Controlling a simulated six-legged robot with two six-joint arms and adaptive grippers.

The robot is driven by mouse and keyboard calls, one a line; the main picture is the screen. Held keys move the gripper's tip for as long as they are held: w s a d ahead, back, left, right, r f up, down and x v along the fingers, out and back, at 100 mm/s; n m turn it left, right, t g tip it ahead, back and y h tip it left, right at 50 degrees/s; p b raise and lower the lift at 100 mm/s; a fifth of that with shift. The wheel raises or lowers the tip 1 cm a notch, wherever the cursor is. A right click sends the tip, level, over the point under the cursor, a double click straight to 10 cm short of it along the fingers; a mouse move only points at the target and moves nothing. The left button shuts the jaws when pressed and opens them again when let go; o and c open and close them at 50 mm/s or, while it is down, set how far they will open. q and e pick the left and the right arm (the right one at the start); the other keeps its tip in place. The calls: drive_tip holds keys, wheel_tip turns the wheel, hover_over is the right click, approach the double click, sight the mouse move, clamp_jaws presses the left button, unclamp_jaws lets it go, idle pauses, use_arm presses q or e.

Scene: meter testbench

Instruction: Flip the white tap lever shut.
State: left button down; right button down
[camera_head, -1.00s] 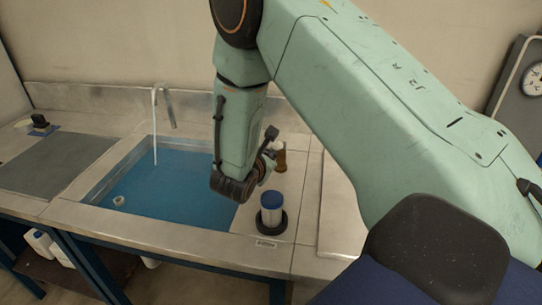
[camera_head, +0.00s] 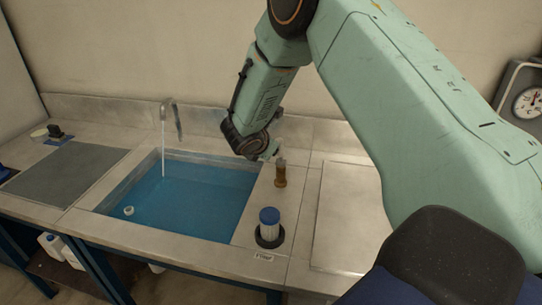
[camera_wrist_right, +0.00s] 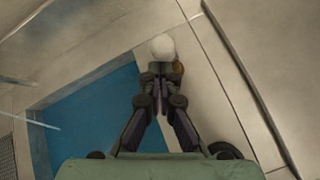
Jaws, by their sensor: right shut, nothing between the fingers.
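The white tap lever shows in the right wrist view as a rounded white end (camera_wrist_right: 162,47), just beyond my fingertips. A bit of its brown post shows beside it. In the head view the brown post (camera_head: 280,176) stands upright on the counter right of the sink; its lever is small and partly hidden by my right wrist. My right gripper (camera_wrist_right: 157,75) is shut and empty, its tips together very close to the white end; I cannot tell whether they touch it. Water runs in a thin stream (camera_head: 163,150) from the spout (camera_head: 170,106). My left gripper is out of view.
The sink basin (camera_head: 185,205) holds blue water with a small white ring (camera_head: 128,211) in it. A blue-capped jar (camera_head: 269,226) in a dark ring stands in front of the post. A pale flat panel (camera_head: 345,215) lies to the right.

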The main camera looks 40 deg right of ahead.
drive_tip(key=shift+w+d+r, duration=1.25)
drive_tip(key=shift+d+r, duration=0.2)
drive_tip(key=shift+d, duration=0.05)
drive_tip(key=shift+r, duration=0.1)
wheel_tip(320, 180, up, 8)
drive_tip(key=s+a+p, duration=0.1)
drive_tip(key=a+p, duration=0.1)
drive_tip(key=p, duration=0.5)
drive_tip(key=shift+a+r+p, duration=0.25)
drive_tip(key=shift+a+p, duration=0.15)
